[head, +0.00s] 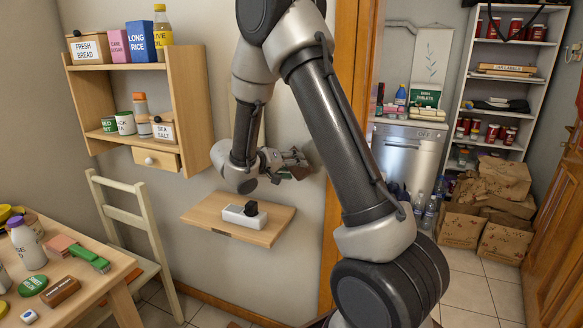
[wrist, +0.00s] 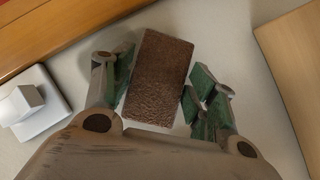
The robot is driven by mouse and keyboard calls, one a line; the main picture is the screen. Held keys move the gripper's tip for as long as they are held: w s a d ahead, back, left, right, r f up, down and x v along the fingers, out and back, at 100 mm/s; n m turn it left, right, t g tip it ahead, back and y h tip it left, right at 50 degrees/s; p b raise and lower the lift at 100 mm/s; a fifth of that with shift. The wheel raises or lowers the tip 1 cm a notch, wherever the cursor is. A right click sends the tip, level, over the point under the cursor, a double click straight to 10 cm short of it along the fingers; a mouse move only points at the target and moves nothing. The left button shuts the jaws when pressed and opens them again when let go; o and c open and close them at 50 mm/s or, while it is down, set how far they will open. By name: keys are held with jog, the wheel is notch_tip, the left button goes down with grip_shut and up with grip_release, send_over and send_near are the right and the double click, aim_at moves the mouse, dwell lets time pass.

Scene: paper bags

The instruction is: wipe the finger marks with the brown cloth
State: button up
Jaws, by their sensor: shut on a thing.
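My gripper (wrist: 160,92) is shut on the brown cloth (wrist: 160,75), a thick rough-textured rectangle between its green finger pads. The cloth stands out ahead of the fingertips, facing the pale wall. In the head view my gripper (head: 294,166) is beside the wall, above the small wooden wall shelf (head: 210,214) and left of the wooden door frame. Whether the cloth touches the wall cannot be told. I see no clear finger marks in either view; the cloth and gripper cover part of the wall.
A white fitting (wrist: 36,103) juts out at the left of the wrist view. A white block with a black piece (head: 245,213) lies on the small shelf. A chair (head: 135,235) and cluttered table (head: 110,283) stand left.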

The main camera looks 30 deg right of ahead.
jog(key=shift+w+d, duration=0.6)
jog(key=shift+d, duration=0.1)
dwell(0.4)
